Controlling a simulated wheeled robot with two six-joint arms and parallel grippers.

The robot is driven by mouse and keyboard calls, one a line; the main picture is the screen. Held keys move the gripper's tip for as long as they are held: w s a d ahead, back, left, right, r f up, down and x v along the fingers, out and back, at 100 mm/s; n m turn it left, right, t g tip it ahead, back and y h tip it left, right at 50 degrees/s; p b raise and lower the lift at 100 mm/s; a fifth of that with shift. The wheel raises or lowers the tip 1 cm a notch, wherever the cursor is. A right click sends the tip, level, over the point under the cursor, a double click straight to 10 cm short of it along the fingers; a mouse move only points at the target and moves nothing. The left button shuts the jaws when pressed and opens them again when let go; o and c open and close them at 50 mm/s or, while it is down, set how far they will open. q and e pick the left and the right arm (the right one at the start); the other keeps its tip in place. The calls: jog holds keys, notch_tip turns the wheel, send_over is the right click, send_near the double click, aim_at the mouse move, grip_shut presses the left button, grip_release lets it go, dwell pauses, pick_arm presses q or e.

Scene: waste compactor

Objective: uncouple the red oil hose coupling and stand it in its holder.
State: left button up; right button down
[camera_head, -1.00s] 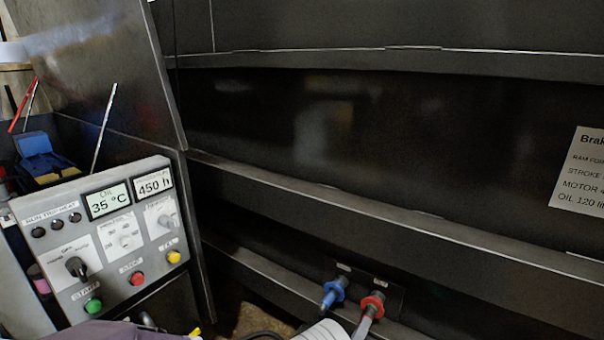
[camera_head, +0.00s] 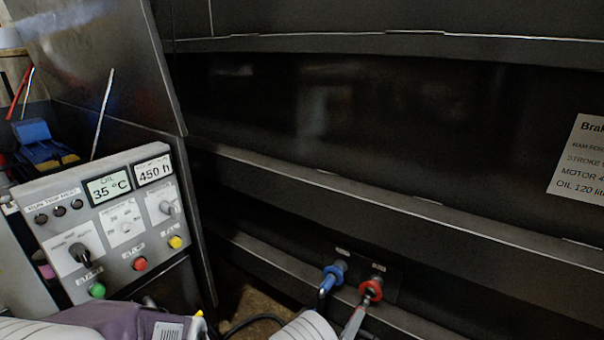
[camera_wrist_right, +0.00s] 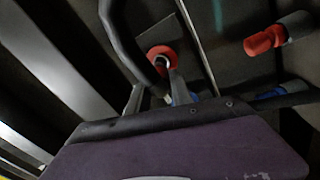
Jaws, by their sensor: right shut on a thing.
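The red oil hose coupling (camera_head: 371,289) is at a port low on the dark machine wall, right of the blue coupling (camera_head: 335,274). My right gripper (camera_head: 363,308) reaches it from below and is shut on it. In the right wrist view a red ring (camera_wrist_right: 161,54) shows just beyond the jaws; the jaws hide part of the coupling. I cannot tell whether the coupling is free of its port. My left gripper's purple body (camera_head: 125,320) is at the bottom left; its fingertips cannot be made out. I cannot identify the holder.
A control panel (camera_head: 105,222) with buttons and displays stands at the left. A dark hose (camera_wrist_right: 122,38) passes close to the right jaws. Another red part (camera_wrist_right: 265,40) and a blue part (camera_wrist_right: 291,88) are at the right of the wrist view. Ledges cross the wall.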

jog(key=shift+v, duration=1.3)
jog(key=shift+r, duration=0.2)
